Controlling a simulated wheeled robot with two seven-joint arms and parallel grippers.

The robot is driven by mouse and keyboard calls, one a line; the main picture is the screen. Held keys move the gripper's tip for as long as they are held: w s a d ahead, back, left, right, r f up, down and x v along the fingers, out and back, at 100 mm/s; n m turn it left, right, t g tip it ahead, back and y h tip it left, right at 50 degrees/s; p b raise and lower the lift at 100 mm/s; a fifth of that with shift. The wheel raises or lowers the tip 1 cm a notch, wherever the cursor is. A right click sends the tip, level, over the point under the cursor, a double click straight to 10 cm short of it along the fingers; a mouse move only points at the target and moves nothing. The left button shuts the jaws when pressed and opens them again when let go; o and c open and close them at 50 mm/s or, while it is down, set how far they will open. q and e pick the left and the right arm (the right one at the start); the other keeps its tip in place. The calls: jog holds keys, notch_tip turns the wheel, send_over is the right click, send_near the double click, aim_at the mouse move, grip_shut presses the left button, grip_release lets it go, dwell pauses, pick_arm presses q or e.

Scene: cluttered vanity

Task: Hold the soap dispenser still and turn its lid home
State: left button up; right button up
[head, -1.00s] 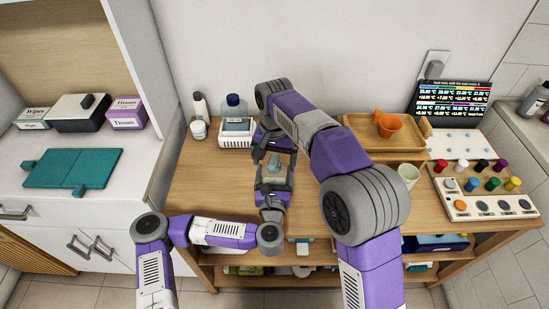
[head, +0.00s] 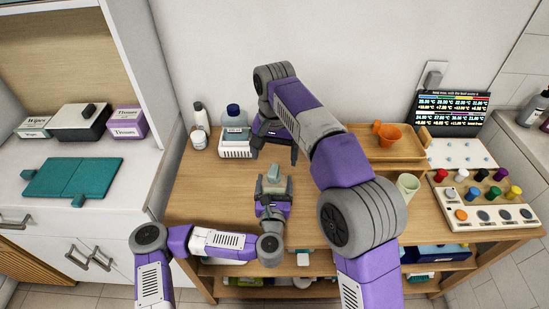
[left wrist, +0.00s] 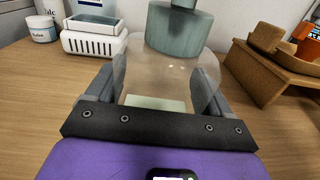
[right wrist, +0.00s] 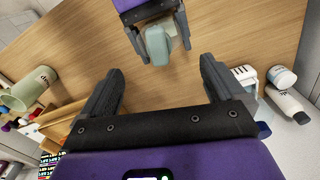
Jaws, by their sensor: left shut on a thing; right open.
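The soap dispenser has a clear, rounded body (left wrist: 165,75) and a grey-green lid (left wrist: 180,30) on top. It stands upright in the left wrist view, its top cut off by the frame. My left gripper (head: 272,184) is shut around the body from the front, one finger on each side. The lid also shows in the head view (head: 274,173) and in the right wrist view (right wrist: 158,42). My right gripper (head: 274,158) is open and empty, behind the dispenser and apart from the lid. I cannot tell how tightly the lid sits.
A white basket (head: 236,145) and bottles stand at the back left of the wooden table (head: 215,190). A wooden tray (head: 385,150) with an orange cup (head: 390,136), a pale green cup (head: 407,186) and a button panel (head: 480,208) are at the right.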

jog(key=shift+r, duration=0.3)
pick_arm(q)
jog(key=o, duration=1)
jog(key=shift+o, duration=0.2)
